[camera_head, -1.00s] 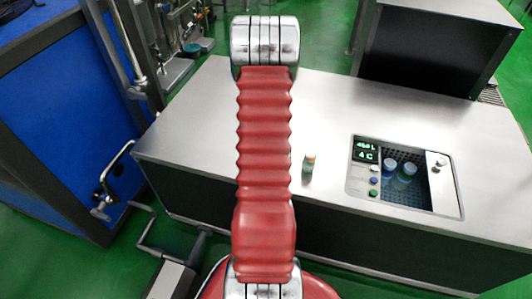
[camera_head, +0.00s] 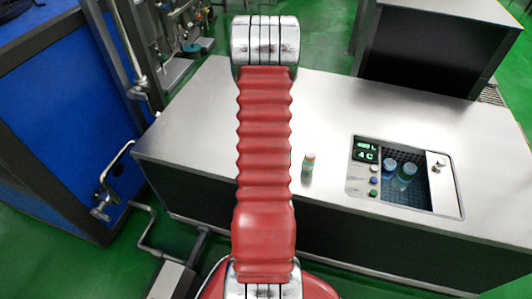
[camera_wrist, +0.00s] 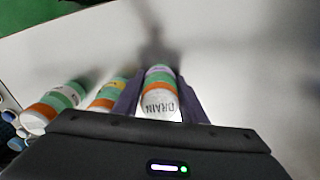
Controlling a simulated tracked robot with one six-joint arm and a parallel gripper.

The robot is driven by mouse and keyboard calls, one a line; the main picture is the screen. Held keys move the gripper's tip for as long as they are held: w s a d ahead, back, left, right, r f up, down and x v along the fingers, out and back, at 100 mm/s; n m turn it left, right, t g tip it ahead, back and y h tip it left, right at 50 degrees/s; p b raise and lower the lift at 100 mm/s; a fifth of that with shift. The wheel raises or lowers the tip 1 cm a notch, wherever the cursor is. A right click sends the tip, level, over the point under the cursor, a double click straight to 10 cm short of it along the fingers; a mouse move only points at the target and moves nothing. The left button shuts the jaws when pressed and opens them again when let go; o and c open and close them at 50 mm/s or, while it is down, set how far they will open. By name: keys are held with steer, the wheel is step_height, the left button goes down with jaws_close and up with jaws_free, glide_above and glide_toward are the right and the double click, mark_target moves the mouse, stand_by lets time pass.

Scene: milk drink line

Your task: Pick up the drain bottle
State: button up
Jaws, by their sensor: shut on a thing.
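Two similar banded bottles stand left of the gripper in the wrist view, one close (camera_wrist: 106,95) and one farther out (camera_wrist: 52,106). In the head view, a small bottle (camera_head: 308,163) stands on the metal counter (camera_head: 200,130), left of a recessed cooler (camera_head: 437,190) holding bottles.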

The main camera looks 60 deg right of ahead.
steer(key=shift+r, duration=0.1)
step_height(320, 180, up, 10)
steer(key=shift+f, duration=0.1)
stand_by(0.5)
stand_by(0.5)
steer(key=shift+s+d, duration=0.15)
steer(key=shift+s, duration=0.55)
steer(key=s+d+f, duration=0.1)
steer(key=s+d, duration=0.2)
steer(key=s, duration=1.6)
steer(key=s+d+f, duration=0.2)
steer(key=s+d, duration=0.2)
steer(key=s, duration=1.5)
steer(key=s+d+f, duration=0.2)
steer(key=s+d, duration=0.2)
steer(key=s, duration=1.5)
steer(key=shift+s+d, duration=0.2)
